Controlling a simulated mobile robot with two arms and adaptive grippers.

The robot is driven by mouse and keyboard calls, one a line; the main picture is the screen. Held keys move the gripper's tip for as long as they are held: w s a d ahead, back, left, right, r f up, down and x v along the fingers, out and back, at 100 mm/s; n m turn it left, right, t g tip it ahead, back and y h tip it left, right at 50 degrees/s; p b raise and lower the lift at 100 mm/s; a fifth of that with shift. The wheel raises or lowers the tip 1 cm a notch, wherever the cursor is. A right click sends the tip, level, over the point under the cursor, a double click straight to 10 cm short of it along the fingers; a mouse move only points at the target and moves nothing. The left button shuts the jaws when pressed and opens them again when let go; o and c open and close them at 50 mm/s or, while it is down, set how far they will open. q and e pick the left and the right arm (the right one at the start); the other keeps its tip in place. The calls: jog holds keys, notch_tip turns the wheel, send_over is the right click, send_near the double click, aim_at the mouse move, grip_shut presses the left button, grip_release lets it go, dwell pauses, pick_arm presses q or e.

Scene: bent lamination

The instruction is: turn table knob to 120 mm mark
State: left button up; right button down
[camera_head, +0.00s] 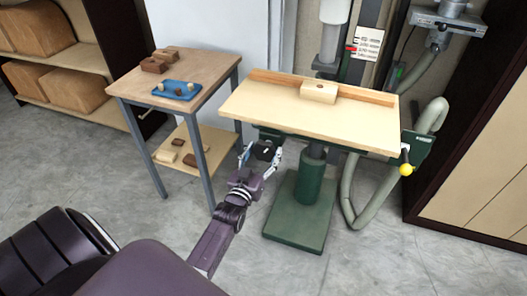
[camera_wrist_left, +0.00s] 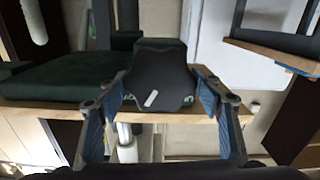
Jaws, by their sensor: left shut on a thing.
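The black table knob (camera_head: 265,152) sits under the left part of the front edge of the machine table (camera_head: 290,120). My left gripper (camera_head: 259,160) reaches up to it, one finger on each side. In the left wrist view the dark lobed knob (camera_wrist_left: 160,75) has a short white line on its face, slanting up to the right. The blue-padded fingers of my left gripper (camera_wrist_left: 160,100) are shut on the knob from both sides. My right gripper is not in view.
A wood block (camera_head: 319,92) lies on the machine table against its back fence. A side table (camera_head: 180,68) with a blue tray (camera_head: 176,91) stands to the left. A yellow-ended lever (camera_head: 406,169) and a grey hose (camera_head: 348,195) are at the right. The green base (camera_head: 298,222) stands below.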

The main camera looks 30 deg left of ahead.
pick_arm(q)
jog(key=o, duration=1.1)
jog(key=shift+r, duration=0.1)
jog(key=v, duration=1.2)
jog(key=shift+p+x, duration=0.6)
jog(key=shift+x, duration=4.95)
